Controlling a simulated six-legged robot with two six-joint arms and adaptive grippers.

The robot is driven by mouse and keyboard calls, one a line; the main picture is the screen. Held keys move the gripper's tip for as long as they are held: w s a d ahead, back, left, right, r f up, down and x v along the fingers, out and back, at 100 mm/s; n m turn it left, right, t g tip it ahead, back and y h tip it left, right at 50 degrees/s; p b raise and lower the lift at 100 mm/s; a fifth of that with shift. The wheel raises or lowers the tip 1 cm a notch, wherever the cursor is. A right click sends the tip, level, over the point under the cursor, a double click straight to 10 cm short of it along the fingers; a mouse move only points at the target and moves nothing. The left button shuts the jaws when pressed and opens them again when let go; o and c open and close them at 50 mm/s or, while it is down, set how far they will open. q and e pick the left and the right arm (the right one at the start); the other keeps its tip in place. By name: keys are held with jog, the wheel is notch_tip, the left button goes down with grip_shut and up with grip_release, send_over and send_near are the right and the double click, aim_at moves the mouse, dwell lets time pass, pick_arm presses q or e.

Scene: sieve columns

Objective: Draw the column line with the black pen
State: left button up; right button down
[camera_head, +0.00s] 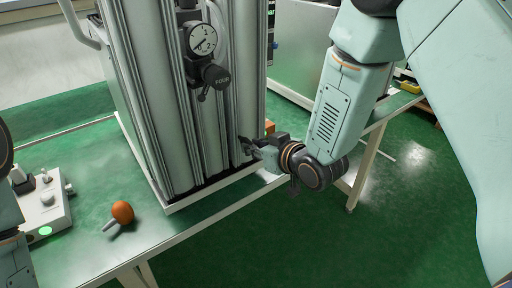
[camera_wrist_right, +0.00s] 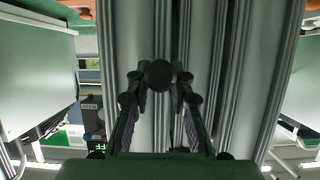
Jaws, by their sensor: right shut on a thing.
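The tall grey metal columns (camera_head: 170,110) stand on the green table, with upright rails between them. They also fill the middle of the right wrist view (camera_wrist_right: 205,60). My right gripper (camera_head: 251,149) is at the lower right column, close to its front; I cannot tell whether it touches. In the right wrist view my right gripper (camera_wrist_right: 158,95) is shut on a dark round-ended thing, the black pen (camera_wrist_right: 158,74), seen nearly end-on before the columns. The pen is hard to make out in the head view. No drawn line shows. My left gripper is out of view.
An orange-topped tool (camera_head: 122,212) and a control box (camera_head: 42,207) with a green button lie on the green table (camera_head: 85,245). Green floor is open at the right.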

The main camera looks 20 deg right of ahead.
jog(key=shift+w, duration=0.1)
jog(key=w+d+p, duration=0.2)
jog(key=d, duration=0.5)
jog(key=shift+w+d, duration=0.2)
jog(key=shift+w, duration=0.1)
dwell(0.4)
jog(key=shift+s+a, duration=0.45)
jog(key=shift+a, duration=0.8)
jog(key=shift+s+a, duration=0.45)
jog(key=shift+a, duration=0.85)
jog(key=shift+s+a, duration=0.45)
jog(key=shift+a, duration=0.8)
jog(key=shift+d, duration=0.1)
